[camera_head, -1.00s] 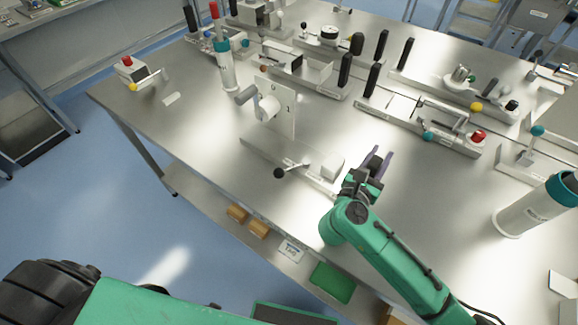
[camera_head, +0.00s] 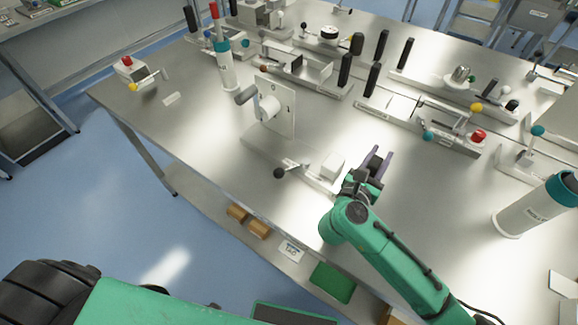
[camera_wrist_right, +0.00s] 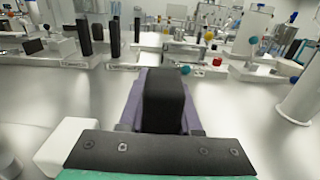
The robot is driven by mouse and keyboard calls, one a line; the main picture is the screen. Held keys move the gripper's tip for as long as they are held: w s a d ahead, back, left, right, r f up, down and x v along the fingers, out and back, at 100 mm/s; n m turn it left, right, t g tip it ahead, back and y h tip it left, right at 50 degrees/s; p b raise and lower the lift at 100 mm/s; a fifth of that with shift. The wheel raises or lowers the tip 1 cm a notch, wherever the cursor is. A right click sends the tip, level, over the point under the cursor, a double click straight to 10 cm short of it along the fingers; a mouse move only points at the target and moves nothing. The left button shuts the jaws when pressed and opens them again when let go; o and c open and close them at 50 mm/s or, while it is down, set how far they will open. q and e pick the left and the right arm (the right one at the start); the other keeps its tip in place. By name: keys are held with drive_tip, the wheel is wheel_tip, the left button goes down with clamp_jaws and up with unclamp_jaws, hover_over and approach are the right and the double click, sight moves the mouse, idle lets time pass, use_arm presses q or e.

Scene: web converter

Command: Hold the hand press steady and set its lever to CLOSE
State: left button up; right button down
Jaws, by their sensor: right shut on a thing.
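A device that I take for the hand press stands on the near left part of the steel table. It has a long base strip, an upright pale plate (camera_head: 281,112) with a grey cylinder, and a thin lever ending in a black knob (camera_head: 279,173). A white block (camera_head: 333,167) sits at the right end of its base. My right gripper (camera_head: 375,163) is just right of that block. In the right wrist view, its purple fingers are shut on a black handle (camera_wrist_right: 165,97). My body hides where the handle joins below. My left gripper is not in view.
A white bottle with a teal cap (camera_head: 226,65) stands behind the press, and a larger white cylinder (camera_head: 538,208) at the right. Several fixtures with black handles and coloured knobs (camera_head: 427,125) line the back.

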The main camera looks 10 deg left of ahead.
idle(0.4)
drive_tip(key=shift+r, duration=0.15)
drive_tip(key=shift+s+f+b, duration=0.1)
drive_tip(key=shift+f+b, duration=0.25)
drive_tip(key=shift+f, duration=0.1)
